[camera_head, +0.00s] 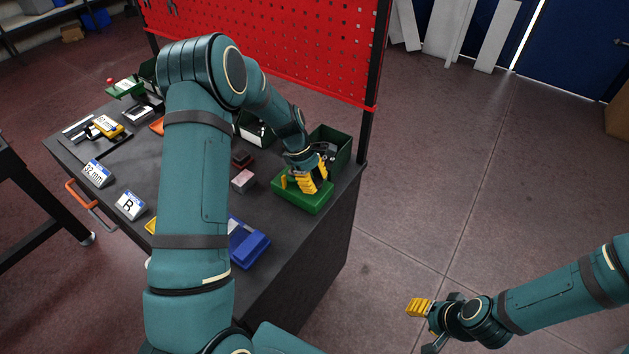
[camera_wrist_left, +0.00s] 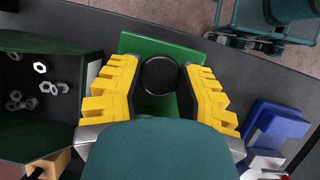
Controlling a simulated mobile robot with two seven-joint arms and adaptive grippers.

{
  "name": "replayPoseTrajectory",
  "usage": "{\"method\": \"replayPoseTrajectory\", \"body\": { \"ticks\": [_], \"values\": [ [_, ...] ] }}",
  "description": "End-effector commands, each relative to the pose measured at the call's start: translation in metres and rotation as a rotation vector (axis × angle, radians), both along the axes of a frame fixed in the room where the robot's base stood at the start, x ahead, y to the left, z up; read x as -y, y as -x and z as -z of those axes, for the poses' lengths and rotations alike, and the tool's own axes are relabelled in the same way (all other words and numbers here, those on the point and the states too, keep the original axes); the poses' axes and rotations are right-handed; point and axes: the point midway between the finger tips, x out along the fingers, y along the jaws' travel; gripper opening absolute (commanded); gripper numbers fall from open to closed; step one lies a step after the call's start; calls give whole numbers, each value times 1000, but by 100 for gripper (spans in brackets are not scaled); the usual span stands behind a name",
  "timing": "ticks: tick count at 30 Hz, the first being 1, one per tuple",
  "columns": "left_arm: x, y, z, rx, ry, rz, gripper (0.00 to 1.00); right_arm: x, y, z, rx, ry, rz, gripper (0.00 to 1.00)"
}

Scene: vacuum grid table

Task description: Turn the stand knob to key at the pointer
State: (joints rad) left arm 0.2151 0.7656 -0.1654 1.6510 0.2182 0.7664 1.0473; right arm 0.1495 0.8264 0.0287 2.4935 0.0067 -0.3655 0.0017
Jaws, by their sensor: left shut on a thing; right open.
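The stand is a green block (camera_head: 302,196) at the right end of the dark table. Its round black knob (camera_wrist_left: 160,75) shows in the left wrist view, on top of the green stand (camera_wrist_left: 150,45). My left gripper (camera_head: 307,180) is over the stand, with its yellow fingers on either side of the knob, shut on it. In the head view the fingers hide the knob. I cannot make out a key mark or a pointer. My right gripper (camera_head: 428,322) is open and empty, over the floor off the table's right side.
A dark green bin (camera_head: 333,147) stands right behind the stand; the left wrist view shows several metal nuts (camera_wrist_left: 40,88) in it. A blue box (camera_head: 246,243) lies nearer on the table (camera_head: 285,240). A red pegboard (camera_head: 270,40) rises behind. My left arm hides the table's middle.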

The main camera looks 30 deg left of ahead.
Motion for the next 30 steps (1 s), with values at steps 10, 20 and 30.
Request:
{"method": "replayPoseTrajectory", "body": {
  "ticks": [10, 20, 30],
  "values": [
    [2, 1, 3, -7, 2, 332, 0, 0, 0, 3, 0, 0, 0, 47],
    [3, 0, 4, -7, 3, 626, 0, 0, 0, 7, 0, 1, 0, 47],
    [3, 1, 4, -9, 5, 827, 0, -1, 0, 10, 0, 2, 0, 47]
  ]
}}
